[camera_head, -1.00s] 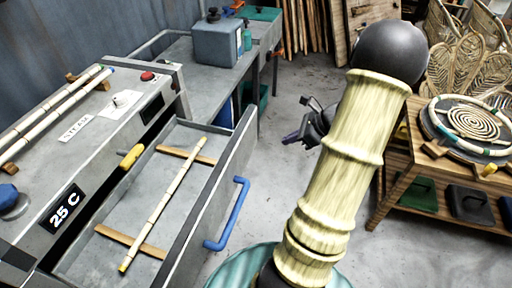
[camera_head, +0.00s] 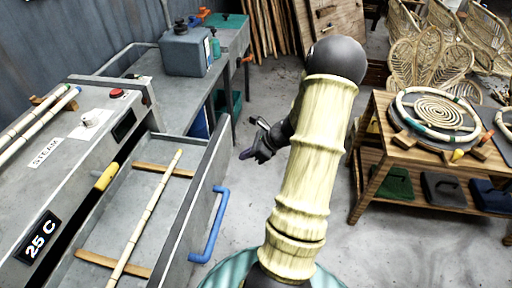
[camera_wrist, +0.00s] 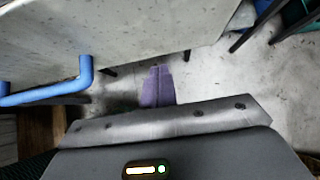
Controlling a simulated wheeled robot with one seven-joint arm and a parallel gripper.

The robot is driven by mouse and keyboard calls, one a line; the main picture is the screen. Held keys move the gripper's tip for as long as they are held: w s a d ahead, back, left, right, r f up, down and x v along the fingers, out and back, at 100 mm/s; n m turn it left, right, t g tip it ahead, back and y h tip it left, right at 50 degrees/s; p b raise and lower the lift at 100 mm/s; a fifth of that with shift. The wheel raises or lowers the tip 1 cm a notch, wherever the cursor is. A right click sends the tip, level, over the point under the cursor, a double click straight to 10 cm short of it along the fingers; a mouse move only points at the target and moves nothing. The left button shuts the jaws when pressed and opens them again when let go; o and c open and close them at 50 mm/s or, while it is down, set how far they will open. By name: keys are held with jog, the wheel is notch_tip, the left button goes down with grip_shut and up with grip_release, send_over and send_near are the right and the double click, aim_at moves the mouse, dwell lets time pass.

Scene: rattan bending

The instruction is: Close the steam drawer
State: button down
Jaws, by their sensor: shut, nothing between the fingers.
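The steam drawer (camera_head: 208,185) is pulled out from the grey steam unit (camera_head: 50,190) at the left of the head view. A bamboo pole (camera_head: 150,210) lies in it across two wooden slats. Its blue handle (camera_head: 215,228) is on the outer front face. The handle also shows in the wrist view (camera_wrist: 85,78) at the left, in front of the pale drawer front (camera_wrist: 130,30). My gripper (camera_head: 247,156) is dark, shut and empty, to the right of the drawer front and apart from it. Its purple fingertips (camera_wrist: 157,85) point at the floor in the wrist view.
A wooden bench (camera_head: 372,110) with a rattan coil (camera_head: 440,110) stands at the right. A grey table (camera_head: 158,95) with a grey box (camera_head: 187,52) stands behind the steam unit. A display reads 25 C.

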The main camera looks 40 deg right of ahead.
jog(key=w+a, duration=0.1)
jog(key=w, duration=0.1)
jog(key=w+a+f+p, duration=0.1)
jog(key=a, duration=0.1)
jog(key=shift+w, duration=0.4)
jog(key=shift+w, duration=0.1)
